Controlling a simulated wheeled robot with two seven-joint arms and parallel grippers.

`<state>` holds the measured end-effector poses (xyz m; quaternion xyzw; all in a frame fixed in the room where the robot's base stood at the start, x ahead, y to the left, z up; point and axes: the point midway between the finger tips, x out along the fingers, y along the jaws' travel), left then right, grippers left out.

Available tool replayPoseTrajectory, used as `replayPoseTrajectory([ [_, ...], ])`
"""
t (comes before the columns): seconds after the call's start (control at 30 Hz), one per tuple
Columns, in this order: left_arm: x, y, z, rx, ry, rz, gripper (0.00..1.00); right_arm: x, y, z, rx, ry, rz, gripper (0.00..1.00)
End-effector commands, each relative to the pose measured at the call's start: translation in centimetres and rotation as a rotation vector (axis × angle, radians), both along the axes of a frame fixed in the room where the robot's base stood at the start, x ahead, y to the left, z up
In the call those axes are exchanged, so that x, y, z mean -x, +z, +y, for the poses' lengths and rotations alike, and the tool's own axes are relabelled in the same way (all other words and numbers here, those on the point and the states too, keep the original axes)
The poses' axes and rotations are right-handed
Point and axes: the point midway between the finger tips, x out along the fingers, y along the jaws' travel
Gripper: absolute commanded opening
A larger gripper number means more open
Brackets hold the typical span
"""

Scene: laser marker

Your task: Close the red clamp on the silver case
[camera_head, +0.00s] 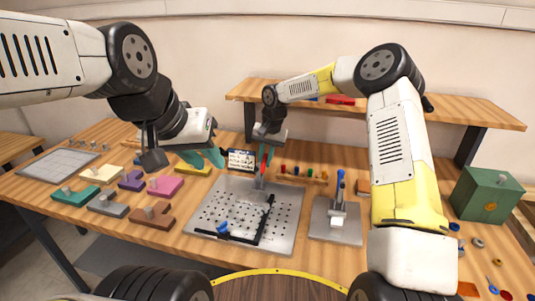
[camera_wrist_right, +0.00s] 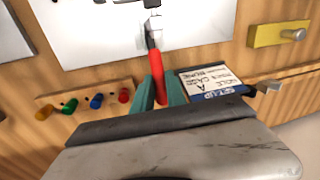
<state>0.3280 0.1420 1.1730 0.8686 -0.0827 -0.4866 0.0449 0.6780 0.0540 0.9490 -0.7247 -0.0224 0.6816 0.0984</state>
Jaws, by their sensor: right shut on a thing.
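The red clamp handle (camera_head: 263,169) stands at the back edge of the perforated silver plate (camera_head: 205,210). In the right wrist view the red handle (camera_wrist_right: 157,78) points toward me, and its metal clamp body (camera_wrist_right: 152,30) is on the pale plate (camera_wrist_right: 100,20). My right gripper (camera_head: 266,155) is shut on the red handle, with its teal fingers (camera_wrist_right: 159,98) on either side. I cannot make out a separate silver case at the clamp. My left gripper (camera_head: 205,158) hangs empty over the table's left part, its teal fingers apart.
A black L-shaped fence (camera_head: 262,222) and a blue knob (camera_head: 222,228) are on the plate. A blue-handled clamp (camera_head: 340,185) stands on a smaller plate to the right. A labelled card (camera_head: 241,160) and a peg rack (camera_head: 300,173) flank the red clamp. Coloured blocks (camera_head: 165,187) lie left.

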Motion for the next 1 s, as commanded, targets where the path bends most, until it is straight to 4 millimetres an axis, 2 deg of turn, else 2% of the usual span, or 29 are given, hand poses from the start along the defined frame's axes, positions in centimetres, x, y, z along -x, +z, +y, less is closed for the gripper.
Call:
replayPoseTrajectory([
  [0.5, 0.0, 0.0, 0.0, 0.000, 0.000, 0.000, 0.29, 1.5, 1.7, 0.4, 0.060, 0.005, -0.302, 0.00],
  [1.0, 0.0, 0.0, 0.0, 0.000, 0.000, 0.000, 0.29, 2.5, 2.1, 0.7, 0.092, 0.004, -0.469, 0.00],
])
